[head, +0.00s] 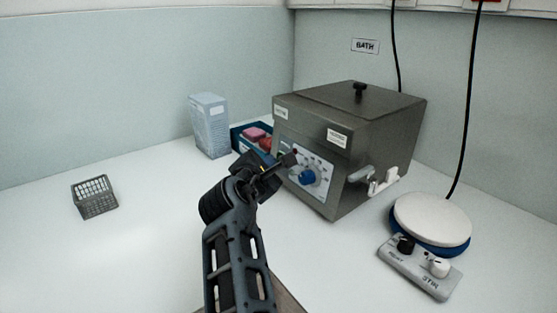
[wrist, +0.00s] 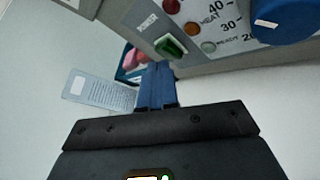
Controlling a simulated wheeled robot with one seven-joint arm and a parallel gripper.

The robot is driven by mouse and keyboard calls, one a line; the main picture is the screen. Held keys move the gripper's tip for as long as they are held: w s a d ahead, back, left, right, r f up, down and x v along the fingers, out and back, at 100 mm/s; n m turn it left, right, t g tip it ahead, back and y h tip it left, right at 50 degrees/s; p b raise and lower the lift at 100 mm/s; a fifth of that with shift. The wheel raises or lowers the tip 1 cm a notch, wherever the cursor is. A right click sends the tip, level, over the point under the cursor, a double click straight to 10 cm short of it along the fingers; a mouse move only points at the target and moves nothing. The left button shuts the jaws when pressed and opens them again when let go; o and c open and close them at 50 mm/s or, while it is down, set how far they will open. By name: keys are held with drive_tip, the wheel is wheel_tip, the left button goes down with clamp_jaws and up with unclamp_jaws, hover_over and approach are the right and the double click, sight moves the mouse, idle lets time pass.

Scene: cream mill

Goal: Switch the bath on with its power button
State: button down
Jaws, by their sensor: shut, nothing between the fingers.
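The bath (head: 385,128) is a grey metal box with a black-knobbed lid, standing on the counter below a BATH sign. Its front panel (head: 318,164) carries a blue dial (head: 307,177), which also shows in the wrist view (wrist: 285,18). In the wrist view, the green power button (wrist: 170,46) sits beside the POWER label. My gripper (head: 291,158) is shut and empty in front of the panel. In the wrist view its fingertips (wrist: 157,68) lie just below the button; I cannot tell whether they touch it. In the head view my gripper hides the button.
A tap (head: 361,174) sticks out of the bath's right side. A stirrer hotplate (head: 430,222) stands at the right. A blue tray (head: 238,137) with coloured items and a pale box (head: 210,126) stand left of the bath. A wire basket (head: 94,197) is far left, with clear counter between.

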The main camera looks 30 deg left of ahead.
drive_tip(key=shift+w, duration=0.1)
idle(0.5)
drive_tip(key=shift+w+d, duration=0.2)
drive_tip(key=shift+w, duration=0.1)
drive_tip(key=shift+s+a+p, duration=0.2)
drive_tip(key=shift+s+p, duration=0.2)
drive_tip(key=shift+p, duration=0.1)
drive_tip(key=shift+s+a+r+p, duration=0.15)
drive_tip(key=shift+s+a+p, duration=0.1)
drive_tip(key=shift+s, duration=0.25)
drive_tip(key=shift+s+a+r+p, duration=0.15)
drive_tip(key=shift+s+p, duration=0.1)
drive_tip(key=shift+s, duration=0.25)
drive_tip(key=shift+s+a+r+p, duration=0.1)
drive_tip(key=shift+s+a+p, duration=0.15)
drive_tip(key=shift+s, duration=0.25)
drive_tip(key=shift+s+a+r+p, duration=0.1)
drive_tip(key=shift+s+a+p, duration=0.15)
drive_tip(key=shift+s, duration=0.35)
drive_tip(key=shift+s+a+p, duration=0.2)
drive_tip(key=shift+s, duration=0.4)
